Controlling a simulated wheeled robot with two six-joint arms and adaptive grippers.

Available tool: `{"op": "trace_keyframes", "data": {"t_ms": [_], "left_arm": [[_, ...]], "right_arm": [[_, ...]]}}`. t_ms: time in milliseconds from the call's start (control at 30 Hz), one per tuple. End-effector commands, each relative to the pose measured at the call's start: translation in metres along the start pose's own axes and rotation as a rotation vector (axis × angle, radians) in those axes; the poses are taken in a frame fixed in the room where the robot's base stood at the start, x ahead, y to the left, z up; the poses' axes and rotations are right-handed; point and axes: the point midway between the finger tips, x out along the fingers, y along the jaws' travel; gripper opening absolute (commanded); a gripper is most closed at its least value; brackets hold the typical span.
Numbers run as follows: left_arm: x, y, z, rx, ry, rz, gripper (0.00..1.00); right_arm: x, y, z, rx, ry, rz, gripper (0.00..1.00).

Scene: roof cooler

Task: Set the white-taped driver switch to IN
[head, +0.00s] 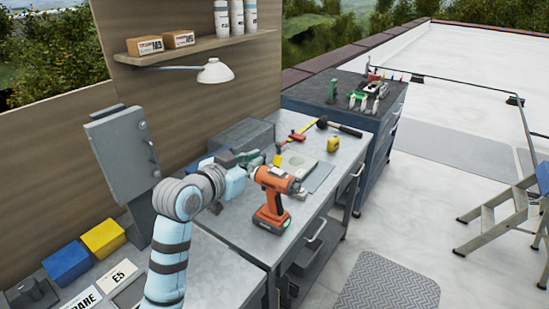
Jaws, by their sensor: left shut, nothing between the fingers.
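The orange-and-black driver (273,185) stands upright on its battery base on the metal bench, near the front edge. No white tape and no switch can be made out on it at this size. My left arm reaches in from the bottom, and my left gripper (255,163) is just behind and left of the driver's upper body. It is shut and empty. The forearm partly covers the gripper, and I cannot tell whether it touches the driver. My right gripper is not in view.
A grey mat (317,172), a yellow tape measure (333,145) and a hammer (340,127) lie behind the driver. A grey box (122,150) stands left of my arm. Blue (67,262) and yellow (103,238) bins are at lower left. A lamp (214,71) hangs above.

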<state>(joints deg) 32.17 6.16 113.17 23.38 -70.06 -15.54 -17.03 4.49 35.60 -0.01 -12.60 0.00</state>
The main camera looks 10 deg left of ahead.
Motion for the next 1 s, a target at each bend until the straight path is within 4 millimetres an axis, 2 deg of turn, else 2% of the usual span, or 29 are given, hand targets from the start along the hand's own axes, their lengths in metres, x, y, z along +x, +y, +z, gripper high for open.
{"op": "trace_keyframes", "data": {"t_ms": [233, 367, 767, 900, 1000], "left_arm": [[0.003, 0.000, 0.000, -0.001, 0.001, 0.000, 0.00], [0.017, 0.000, 0.000, -0.003, 0.000, 0.001, 0.00], [0.101, 0.000, 0.000, -0.002, -0.001, 0.000, 0.00], [0.106, -0.001, 0.025, -0.001, -0.003, -0.002, 0.00], [0.108, -0.001, 0.035, 0.000, -0.001, -0.003, 0.00]], "right_arm": [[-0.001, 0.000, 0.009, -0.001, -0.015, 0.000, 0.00], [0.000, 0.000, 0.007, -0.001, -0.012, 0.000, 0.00], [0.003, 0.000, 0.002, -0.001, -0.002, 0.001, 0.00], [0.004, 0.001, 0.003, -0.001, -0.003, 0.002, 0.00], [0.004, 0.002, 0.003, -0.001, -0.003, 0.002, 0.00]]}}
